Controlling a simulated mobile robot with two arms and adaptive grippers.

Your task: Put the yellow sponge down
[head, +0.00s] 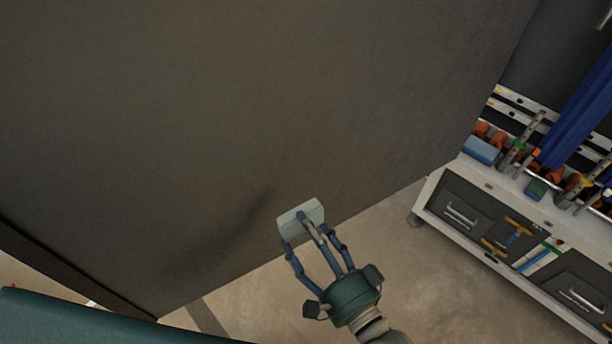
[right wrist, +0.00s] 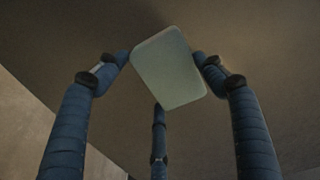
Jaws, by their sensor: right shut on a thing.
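My right gripper (head: 312,235) is in the lower middle of the head view, shut on a pale block-shaped sponge (head: 301,213). The sponge looks pale grey-green, not yellow. In the right wrist view the sponge (right wrist: 167,68) sits between the blue fingers of the gripper (right wrist: 165,75), tilted, with one broad face showing. It is held in the air in front of a large dark panel (head: 230,110). I cannot tell whether the sponge touches the panel. My left gripper is in neither view.
A wheeled tool cart (head: 440,190) with drawers, tools and a blue box (head: 481,150) stands at the right. Bare floor (head: 400,270) lies between the panel and the cart. The dark panel fills most of the upper left.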

